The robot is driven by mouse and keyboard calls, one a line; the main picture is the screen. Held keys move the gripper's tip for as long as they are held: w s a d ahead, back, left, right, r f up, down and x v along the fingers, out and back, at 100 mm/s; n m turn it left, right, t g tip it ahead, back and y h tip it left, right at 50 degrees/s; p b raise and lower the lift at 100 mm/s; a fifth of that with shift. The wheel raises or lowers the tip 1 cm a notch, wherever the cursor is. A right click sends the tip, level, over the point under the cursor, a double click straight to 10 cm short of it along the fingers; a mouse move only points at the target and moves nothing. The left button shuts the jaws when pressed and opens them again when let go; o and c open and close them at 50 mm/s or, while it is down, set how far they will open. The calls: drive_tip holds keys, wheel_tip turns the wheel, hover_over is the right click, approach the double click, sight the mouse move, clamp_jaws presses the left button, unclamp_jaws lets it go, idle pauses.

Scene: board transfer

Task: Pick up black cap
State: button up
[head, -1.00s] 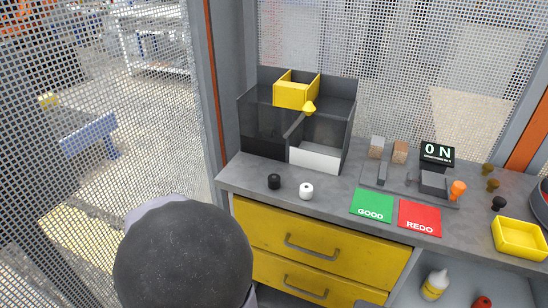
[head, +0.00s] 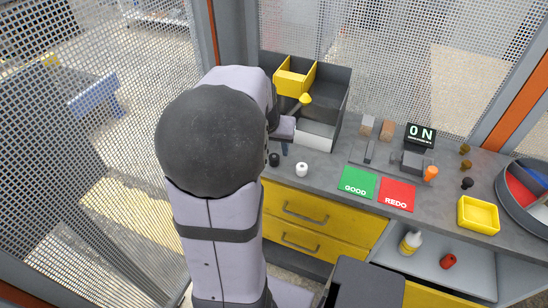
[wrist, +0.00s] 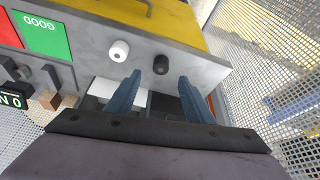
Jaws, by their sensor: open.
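The black cap (head: 275,159) stands on the grey bench top near its front left edge, just left of the white cap (head: 302,169). In the wrist view the black cap (wrist: 161,68) shows ahead of and between my two blue fingers, with the white cap (wrist: 119,50) to its left. My gripper (wrist: 160,88) is open and empty, its fingers apart. In the head view my gripper (head: 284,148) is close to the black cap, and my arm covers the bench's left end. I cannot tell the exact gap between fingers and cap.
A dark divided bin (head: 335,95) with a yellow box (head: 296,77) stands behind the caps. A green GOOD card (head: 358,182) and a red REDO card (head: 397,194) lie to the right. A yellow tray (head: 478,215) is further right. Mesh walls enclose the bench.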

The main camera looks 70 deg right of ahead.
sight(274, 157)
drive_tip(key=shift+p+x, duration=0.75)
drive_tip(key=shift+x, duration=2.9)
drive_tip(key=shift+w, duration=0.1)
drive_tip(key=c, duration=1.1)
